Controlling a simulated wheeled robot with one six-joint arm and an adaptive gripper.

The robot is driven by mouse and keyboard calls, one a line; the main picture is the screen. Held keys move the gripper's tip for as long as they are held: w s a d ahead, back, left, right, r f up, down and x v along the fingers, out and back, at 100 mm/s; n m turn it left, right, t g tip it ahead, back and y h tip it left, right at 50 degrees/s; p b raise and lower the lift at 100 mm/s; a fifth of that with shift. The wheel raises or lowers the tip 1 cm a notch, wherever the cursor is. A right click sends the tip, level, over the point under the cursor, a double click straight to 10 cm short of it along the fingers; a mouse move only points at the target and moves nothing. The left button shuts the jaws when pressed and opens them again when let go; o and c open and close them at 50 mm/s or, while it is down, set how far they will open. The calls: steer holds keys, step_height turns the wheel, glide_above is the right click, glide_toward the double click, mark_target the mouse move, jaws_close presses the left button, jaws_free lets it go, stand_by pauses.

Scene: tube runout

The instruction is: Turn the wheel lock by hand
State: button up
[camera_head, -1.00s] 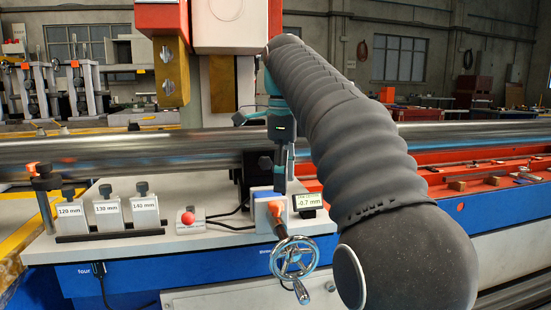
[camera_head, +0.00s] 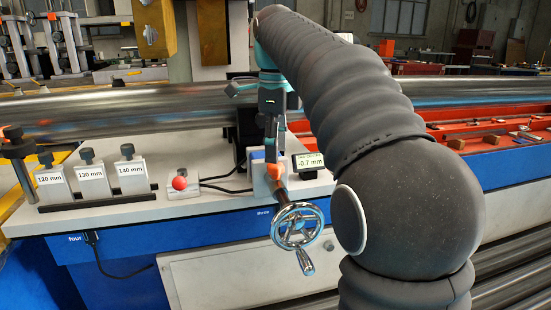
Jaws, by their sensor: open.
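The chrome handwheel (camera_head: 297,226) with its crank handle hangs at the front edge of the white machine top. Its shaft runs back to a small grey-and-blue block. An orange knob (camera_head: 276,172), which looks like the wheel lock, sits on the shaft at that block. My gripper (camera_head: 271,156) points down, with its fingertips just above and behind the orange knob. The gripper is open, and nothing shows between its fingers. I cannot tell whether a fingertip touches the knob. The dark arm covers the area to the right of the wheel.
A display (camera_head: 309,162) reading -0.7 mm stands right of the block. A red button (camera_head: 180,183) and weights marked 120, 130 and 140 mm (camera_head: 93,180) sit to the left. A long steel tube (camera_head: 120,112) crosses behind. Open space lies before the wheel.

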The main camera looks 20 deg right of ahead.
mark_target(276, 171)
steer(key=shift+f, duration=1.35)
steer(key=shift+a+f, duration=0.1)
steer(key=shift+c, duration=0.2)
steer(key=c, duration=0.8)
steer(key=shift+c, duration=0.2)
